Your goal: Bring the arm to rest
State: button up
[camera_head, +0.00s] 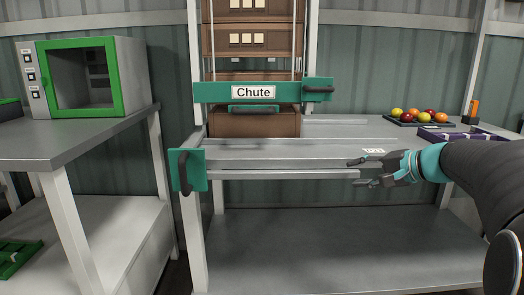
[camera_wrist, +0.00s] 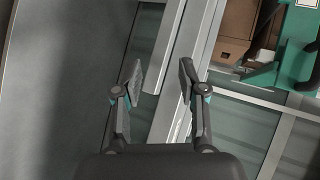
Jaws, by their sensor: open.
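My gripper (camera_head: 360,172) is at the right in the head view, at the end of my dark arm with a teal wrist. It points left, in front of the bench's metal rails (camera_head: 280,160). Its two fingers are apart with nothing between them. In the wrist view my gripper (camera_wrist: 160,78) shows its two finger pads spread, with the grey rail behind them. I cannot tell how far the fingers are from the rail.
A chute with a green bar (camera_head: 215,93) holds stacked brown crates (camera_head: 252,42). A tomato tray (camera_head: 420,123) and purple box (camera_head: 455,136) lie at right. A green-framed cabinet (camera_head: 84,76) stands left.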

jog(key=s+a+f+n+g+h+p, duration=0.1)
jog(key=s+a+f+n+g+h, duration=0.15)
jog(key=s+f, duration=0.5)
jog(key=s+a+f+n+g+h+p, duration=0.1)
jog(key=s+a+f+g+h, duration=0.2)
jog(key=s, duration=0.7)
jog(key=s+a+n+h+p, duration=0.1)
jog(key=s+n, duration=0.2)
jog(key=s, duration=0.3)
jog(key=s+a+n+t+h+p, duration=0.1)
jog(key=s+a+n+h, duration=0.1)
jog(key=s, duration=0.4)
jog(key=shift+a+f+n+p, duration=0.15)
jog(key=shift+a+n+p, duration=0.15)
jog(key=shift+n, duration=0.15)
